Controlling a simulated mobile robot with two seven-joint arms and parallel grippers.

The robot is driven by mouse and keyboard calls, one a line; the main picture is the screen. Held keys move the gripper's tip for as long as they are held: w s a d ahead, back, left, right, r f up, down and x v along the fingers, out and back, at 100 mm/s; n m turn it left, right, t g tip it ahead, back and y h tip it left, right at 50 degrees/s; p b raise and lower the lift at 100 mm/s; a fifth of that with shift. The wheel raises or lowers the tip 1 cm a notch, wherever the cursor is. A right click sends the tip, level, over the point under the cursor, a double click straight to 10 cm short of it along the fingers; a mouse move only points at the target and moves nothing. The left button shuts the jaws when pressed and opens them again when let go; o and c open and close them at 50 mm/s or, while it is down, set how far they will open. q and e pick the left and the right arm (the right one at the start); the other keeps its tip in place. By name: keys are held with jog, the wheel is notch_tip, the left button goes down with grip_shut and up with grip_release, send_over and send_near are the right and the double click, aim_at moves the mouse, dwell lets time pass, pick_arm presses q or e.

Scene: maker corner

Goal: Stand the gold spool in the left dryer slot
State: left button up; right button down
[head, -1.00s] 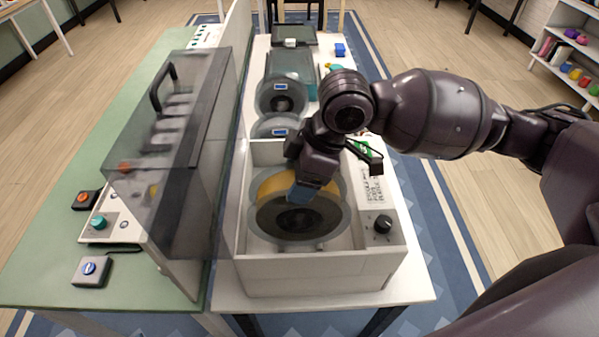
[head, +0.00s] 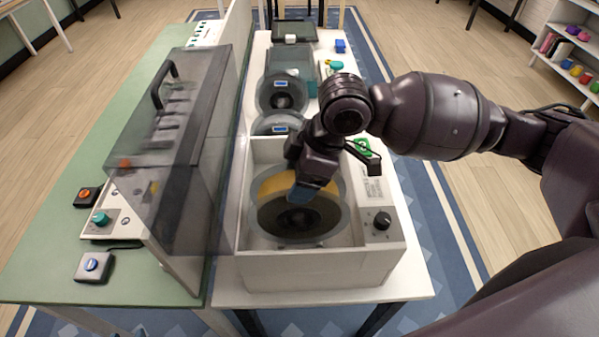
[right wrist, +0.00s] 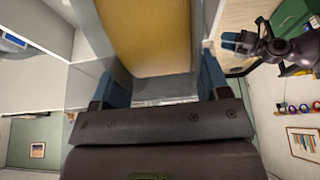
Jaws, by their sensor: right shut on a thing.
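The gold spool (head: 268,188) has clear flanges, a gold winding and a dark hub. It is in the white open-topped dryer (head: 320,270), its flat face toward me in the head view. My right gripper (head: 308,192) is shut on its upper rim from above. In the right wrist view the gold winding (right wrist: 147,35) fills the space between the blue fingers. The spool's lower edge is close to the dryer floor; I cannot tell whether it touches or which slot it is in. My left gripper (right wrist: 235,42) seems to show small at the upper right of the right wrist view.
A dial (head: 382,221) sits on the dryer's right panel. Two grey spools (head: 282,92) with blue labels stand behind the dryer. A tall clear-walled case (head: 185,170) with a black handle stands close on the left, on a green table (head: 60,250).

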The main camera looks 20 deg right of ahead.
grip_release()
jog(key=v, duration=1.1)
jog(key=shift+p, duration=0.35)
jog(key=shift+f, duration=0.1)
